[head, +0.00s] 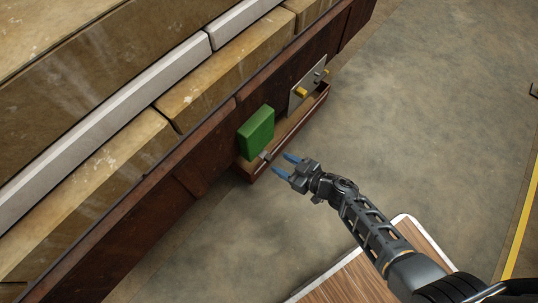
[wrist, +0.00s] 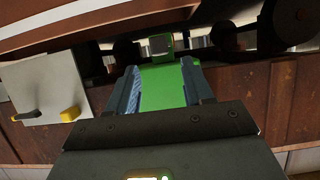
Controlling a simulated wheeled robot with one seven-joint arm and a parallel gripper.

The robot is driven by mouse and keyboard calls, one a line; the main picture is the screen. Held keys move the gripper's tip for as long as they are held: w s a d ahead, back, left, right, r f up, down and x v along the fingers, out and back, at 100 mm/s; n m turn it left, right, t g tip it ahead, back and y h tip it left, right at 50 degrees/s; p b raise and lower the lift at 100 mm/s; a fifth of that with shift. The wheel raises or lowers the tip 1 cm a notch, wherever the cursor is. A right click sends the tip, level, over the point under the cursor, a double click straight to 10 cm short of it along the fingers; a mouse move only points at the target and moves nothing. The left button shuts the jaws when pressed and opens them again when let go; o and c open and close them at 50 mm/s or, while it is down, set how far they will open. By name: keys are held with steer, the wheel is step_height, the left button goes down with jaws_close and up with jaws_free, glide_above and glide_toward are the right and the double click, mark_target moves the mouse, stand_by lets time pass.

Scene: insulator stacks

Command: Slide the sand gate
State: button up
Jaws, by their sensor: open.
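No part is clearly marked as the sand gate. A green block-shaped box (head: 256,132) sits on the side of the dark red-brown beam. A small grey tab (head: 265,155) shows at the box's lower front edge. My gripper (head: 284,165) is open and empty, its two blue fingers pointing at the tab and box from the right, with a small gap. In the wrist view, the green box (wrist: 163,88) shows between my gripper's fingers (wrist: 160,70), with a dark grey square piece (wrist: 160,45) at its far end. I cannot tell whether anything touches.
A pale plate (head: 306,84) with a yellow knob (head: 301,92) and a dark lever is mounted right of the box. A brown ledge (head: 290,132) runs below both. Long stacked blocks (head: 110,160) lie above the beam. Open concrete floor (head: 420,110) lies to the right.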

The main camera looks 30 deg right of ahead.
mark_target(270, 158)
steer(key=b+x, duration=0.3)
steer(key=x, duration=0.3)
steer(key=shift+f, duration=0.2)
steer(key=shift+w+a+f+b, duration=0.1)
steer(key=shift+w+a+b, duration=0.1)
steer(key=shift+w+b, duration=0.25)
steer(key=shift+c, duration=0.5)
jaws_close()
